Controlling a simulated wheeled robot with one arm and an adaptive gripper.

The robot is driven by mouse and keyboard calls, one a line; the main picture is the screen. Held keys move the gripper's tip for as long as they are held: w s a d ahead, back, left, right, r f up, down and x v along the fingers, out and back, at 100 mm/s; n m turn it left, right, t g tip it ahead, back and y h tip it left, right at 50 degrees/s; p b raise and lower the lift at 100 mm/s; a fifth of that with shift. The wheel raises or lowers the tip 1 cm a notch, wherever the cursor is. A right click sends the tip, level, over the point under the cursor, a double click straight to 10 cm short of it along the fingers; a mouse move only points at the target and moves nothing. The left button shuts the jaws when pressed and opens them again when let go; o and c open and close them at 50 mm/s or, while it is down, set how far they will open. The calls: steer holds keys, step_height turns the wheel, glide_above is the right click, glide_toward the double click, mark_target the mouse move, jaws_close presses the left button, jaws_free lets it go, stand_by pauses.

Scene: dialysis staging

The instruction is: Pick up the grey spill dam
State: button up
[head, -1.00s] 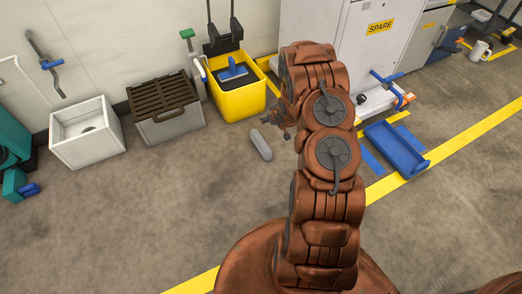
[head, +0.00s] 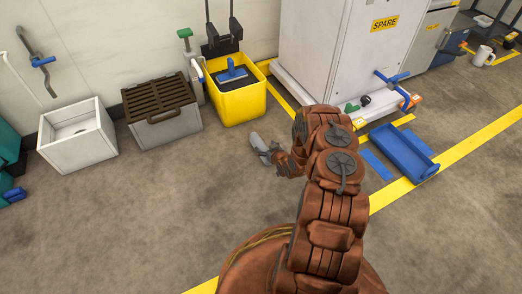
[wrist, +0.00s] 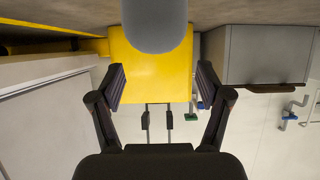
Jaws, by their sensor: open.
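The grey spill dam (head: 258,141) is a short rounded grey piece lying on the floor in front of the yellow mop bucket. In the head view my gripper (head: 268,153) is low, at its near end, and partly hides it. In the wrist view the spill dam (wrist: 154,22) shows at the top centre, beyond the fingertips and roughly in line with the gap between them. My gripper (wrist: 160,84) is open there, with nothing between its fingers. I cannot tell whether a finger touches the dam.
The yellow bucket (head: 238,104) stands just behind the dam. A grey crate with a brown slatted lid (head: 162,101) and a white sink box (head: 78,140) stand to the left. A white SPARE cabinet (head: 335,60) and a blue tray (head: 407,154) are to the right. Floor at left front is clear.

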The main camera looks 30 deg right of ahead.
mark_target(261, 144)
steer(key=shift+f+b+x, duration=0.2)
steer(key=shift+b+x, duration=0.55)
steer(key=shift+x, duration=0.6)
steer(key=shift+f+b+x, duration=0.15)
steer(key=shift+b+x, duration=0.55)
steer(key=shift+x, duration=0.7)
steer(key=shift+c, duration=0.3)
steer(key=shift+w, duration=0.1)
steer(key=c, duration=1.3)
steer(key=shift+o, duration=0.2)
steer(key=shift+r+p, duration=0.35)
steer(key=shift+r, duration=0.2)
steer(key=r+p, duration=0.1)
steer(key=a+r+p, duration=0.1)
steer(key=r, duration=0.1)
steer(key=shift+r, duration=0.1)
steer(key=s+a+p, duration=0.2)
steer(key=a+p, duration=0.3)
steer(key=a, duration=1)
steer(key=shift+s+r, duration=0.2)
steer(key=shift+r, duration=0.2)
